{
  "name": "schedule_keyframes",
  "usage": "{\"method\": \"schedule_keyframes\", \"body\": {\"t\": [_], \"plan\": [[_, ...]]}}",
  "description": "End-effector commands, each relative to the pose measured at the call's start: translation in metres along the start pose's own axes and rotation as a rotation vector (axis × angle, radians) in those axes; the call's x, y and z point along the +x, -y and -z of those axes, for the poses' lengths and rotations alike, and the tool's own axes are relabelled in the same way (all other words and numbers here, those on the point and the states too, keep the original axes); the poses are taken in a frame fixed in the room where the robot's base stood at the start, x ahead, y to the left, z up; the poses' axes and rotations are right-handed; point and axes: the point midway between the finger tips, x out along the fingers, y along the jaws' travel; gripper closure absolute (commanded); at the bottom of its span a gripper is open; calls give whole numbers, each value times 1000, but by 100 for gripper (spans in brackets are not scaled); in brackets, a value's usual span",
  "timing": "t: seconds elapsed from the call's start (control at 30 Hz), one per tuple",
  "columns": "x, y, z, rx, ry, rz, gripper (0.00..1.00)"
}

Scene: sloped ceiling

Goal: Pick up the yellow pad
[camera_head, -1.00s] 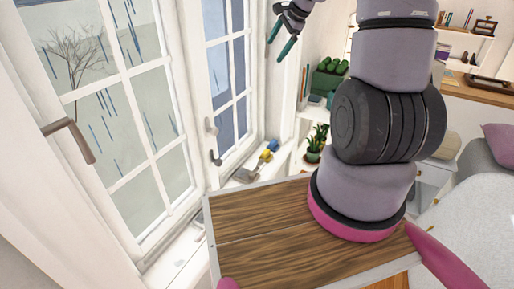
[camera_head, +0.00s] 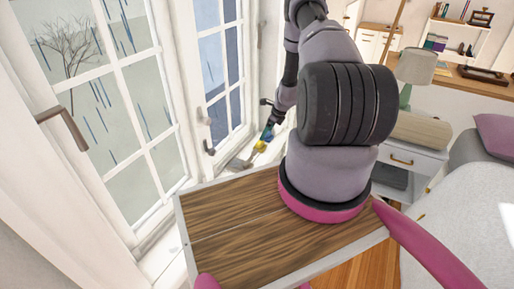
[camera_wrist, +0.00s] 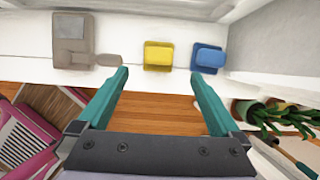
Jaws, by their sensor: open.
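The yellow pad (camera_wrist: 158,56) lies on the white window sill in the wrist view, between a grey object on its left and a blue pad (camera_wrist: 208,58) on its right. In the head view the yellow pad (camera_head: 260,145) is a small patch on the sill, partly hidden by my arm. My gripper (camera_wrist: 158,76) is open and empty, its teal fingertips spread wide on either side of the yellow pad's position, seemingly short of it. In the head view my gripper (camera_head: 268,131) is over the sill, small and partly blocked.
A grey object with a handle (camera_wrist: 75,38) lies on the sill (camera_wrist: 135,22) left of the pad. Green potted plants (camera_wrist: 275,115) stand at the right in the wrist view. A window (camera_head: 140,95) borders the sill. A lamp (camera_head: 415,68) stands farther right.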

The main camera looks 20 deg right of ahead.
Motion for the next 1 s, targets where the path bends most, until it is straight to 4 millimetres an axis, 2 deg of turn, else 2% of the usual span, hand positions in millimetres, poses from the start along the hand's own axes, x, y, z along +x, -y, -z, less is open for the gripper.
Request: {"method": "schedule_keyframes", "body": {"t": [0.2, 0.43, 0.7, 1.0], "plan": [[36, -1, 0, -2, 0, -2, 0], [53, -2, -1, -4, 0, -1, 0], [92, -3, -2, -5, -1, -1, 0], [97, -2, -2, -4, 0, 0, 0]]}}
